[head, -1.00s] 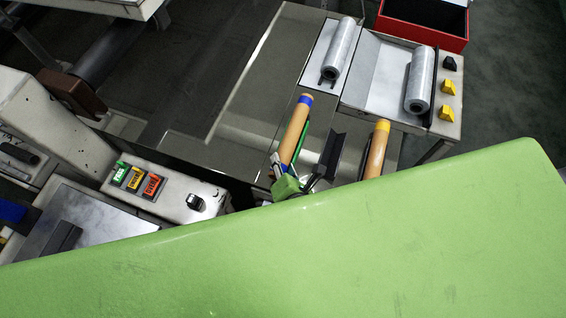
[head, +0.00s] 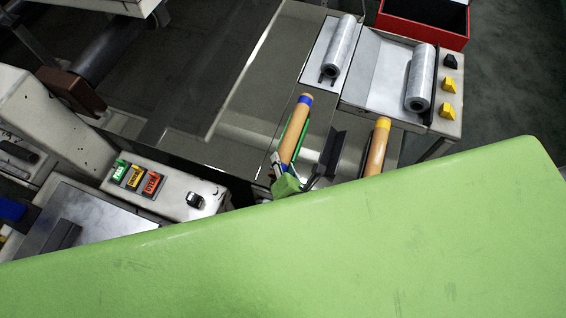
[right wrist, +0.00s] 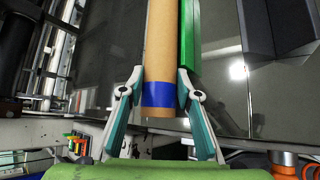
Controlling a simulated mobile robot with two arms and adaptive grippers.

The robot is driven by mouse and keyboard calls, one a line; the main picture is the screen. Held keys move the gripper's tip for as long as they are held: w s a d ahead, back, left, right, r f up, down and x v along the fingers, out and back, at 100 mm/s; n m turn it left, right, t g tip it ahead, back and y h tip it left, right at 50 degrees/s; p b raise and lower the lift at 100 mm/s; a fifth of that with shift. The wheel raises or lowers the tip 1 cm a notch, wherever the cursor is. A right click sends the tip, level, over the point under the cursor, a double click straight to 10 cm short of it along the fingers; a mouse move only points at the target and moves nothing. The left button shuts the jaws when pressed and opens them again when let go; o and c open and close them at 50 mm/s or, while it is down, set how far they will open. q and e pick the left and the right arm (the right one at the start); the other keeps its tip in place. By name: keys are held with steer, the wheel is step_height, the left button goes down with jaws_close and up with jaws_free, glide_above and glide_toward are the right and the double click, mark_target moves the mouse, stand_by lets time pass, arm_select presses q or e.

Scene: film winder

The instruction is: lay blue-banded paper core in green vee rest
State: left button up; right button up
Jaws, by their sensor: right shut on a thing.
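The blue-banded paper core (head: 294,133), a tan tube, shows near the middle of the head view. My right gripper (head: 279,167) is shut on its near end. In the right wrist view the core (right wrist: 160,45) runs away from me between the two fingers (right wrist: 160,86), its blue band (right wrist: 160,95) close to the fingertips. The green vee rest (right wrist: 189,40) shows as a long green strip right of the core. In the head view green edges (head: 303,138) show beside the core, which hides most of the rest. I cannot tell whether they touch. My left gripper is not in view.
A dark vee rest (head: 331,153) and a yellow-banded core (head: 376,148) lie to the right. Silver rolls (head: 418,78) sit on a pale unit behind, near a red box (head: 424,22). A button panel (head: 150,188) is at left. My light green part hides the foreground.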

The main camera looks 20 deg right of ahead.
steer(key=shift+f, duration=0.2)
steer(key=o, duration=1.2)
steer(key=shift+s, duration=0.1)
steer(key=v, duration=1.1)
steer(key=shift+s+r, duration=0.25)
steer(key=shift+s, duration=0.1)
